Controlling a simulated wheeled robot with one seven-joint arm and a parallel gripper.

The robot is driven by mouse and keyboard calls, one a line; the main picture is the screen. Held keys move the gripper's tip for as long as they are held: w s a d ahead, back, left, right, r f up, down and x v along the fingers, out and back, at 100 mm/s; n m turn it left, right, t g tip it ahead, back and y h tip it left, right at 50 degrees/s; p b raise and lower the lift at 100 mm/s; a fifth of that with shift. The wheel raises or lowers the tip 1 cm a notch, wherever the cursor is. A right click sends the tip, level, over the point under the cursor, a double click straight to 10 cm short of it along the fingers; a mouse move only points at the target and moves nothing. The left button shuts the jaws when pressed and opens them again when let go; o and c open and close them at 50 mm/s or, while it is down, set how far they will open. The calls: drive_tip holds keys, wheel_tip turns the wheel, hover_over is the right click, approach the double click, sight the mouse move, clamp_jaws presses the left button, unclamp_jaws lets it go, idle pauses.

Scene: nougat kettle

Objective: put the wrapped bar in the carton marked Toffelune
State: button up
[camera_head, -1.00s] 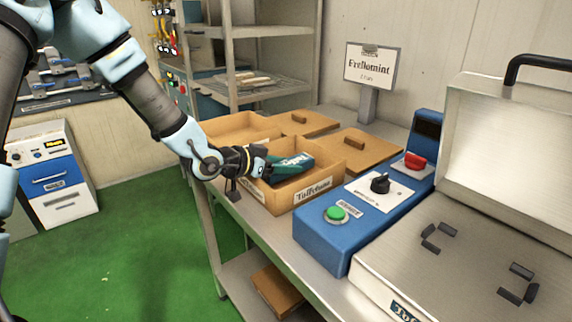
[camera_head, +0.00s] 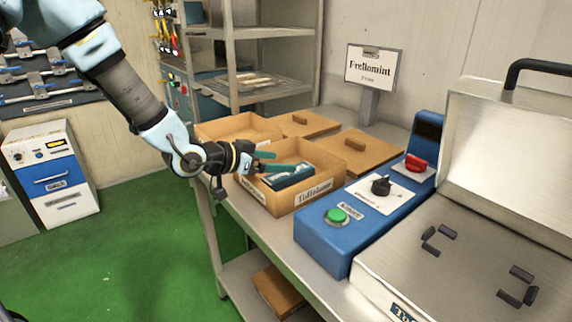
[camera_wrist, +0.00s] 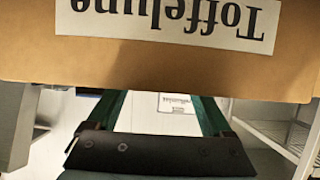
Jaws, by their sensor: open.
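The wrapped bar (camera_head: 289,177) is teal with a pale label and lies inside the open carton marked Toffelune (camera_head: 314,192). In the wrist view the carton wall (camera_wrist: 160,62) fills the top, with its label upside down. My gripper (camera_head: 280,161) is open, its green fingers at the carton's left side, over its opening. One finger looks close to the bar; I cannot tell whether they touch. In the wrist view the fingertips are hidden behind the carton wall, and the visible gap between the fingers holds nothing.
A second open carton (camera_head: 238,127) stands behind. Brown lids (camera_head: 347,150) lie beside the cartons. A sign (camera_head: 370,68) reads something like Frellomint. A blue control box (camera_head: 345,232) with a green button is close on the right, beside a steel machine. A shelf rack (camera_head: 268,62) stands behind.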

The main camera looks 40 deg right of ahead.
drive_tip(key=v, duration=0.8)
drive_tip(key=shift+a, duration=0.15)
drive_tip(key=w+a+f+n+t+y, duration=0.2)
drive_tip(key=w+a+n+t+y, duration=0.25)
drive_tip(key=a, duration=0.65)
drive_tip(key=w+a+f+n+t+y, duration=0.25)
drive_tip(key=w+a+n+y, duration=0.2)
drive_tip(key=w+a, duration=0.5)
drive_tip(key=s+a+n+g+y, duration=0.2)
drive_tip(key=s+a+n, duration=0.2)
drive_tip(key=a, duration=0.5)
drive_tip(key=s+a+r+n+g+y, duration=0.1)
drive_tip(key=s+a+n, duration=0.3)
drive_tip(key=a, duration=0.5)
drive_tip(key=s+g+y, duration=0.1)
drive_tip(key=s, duration=0.1)
drive_tip(key=shift+s+a+r+g, duration=0.25)
drive_tip(key=shift+g, duration=0.05)
drive_tip(key=shift+c, duration=0.2)
